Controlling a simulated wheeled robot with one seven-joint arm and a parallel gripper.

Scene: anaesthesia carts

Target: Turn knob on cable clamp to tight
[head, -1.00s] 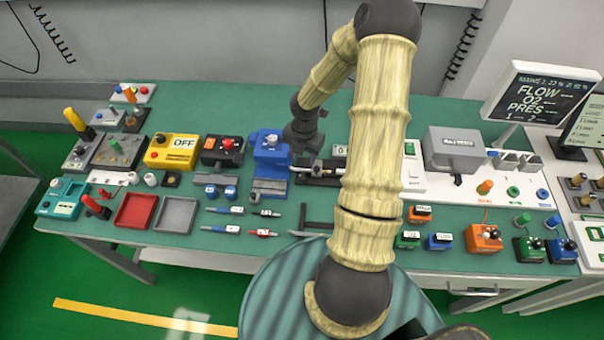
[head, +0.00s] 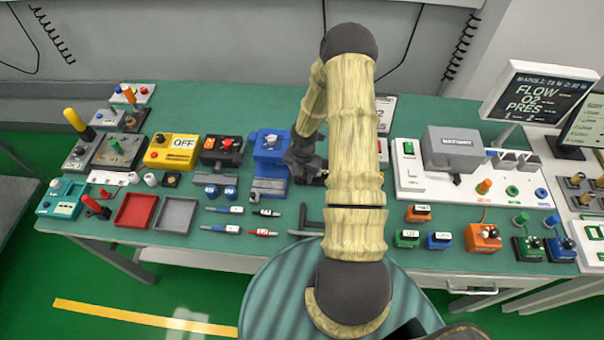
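A blue clamp-like block (head: 272,150) with a small knob on top and a grey jaw piece (head: 268,187) at its front stands on the green table in the head view. I cannot tell for sure whether it is the cable clamp, as no label on it is readable. My gripper (head: 307,172) is just right of this block, low over the table. My arm hides most of it, and its fingers are too small and dark to tell open from shut. The dark rail-like device beside it is mostly hidden behind my arm.
A black box with a red knob (head: 223,146) and a yellow OFF box (head: 172,150) stand left of the blue block. A red tray (head: 135,211), a grey tray (head: 176,214) and several pens lie in front. A white panel with a grey box (head: 455,147) stands right of my arm.

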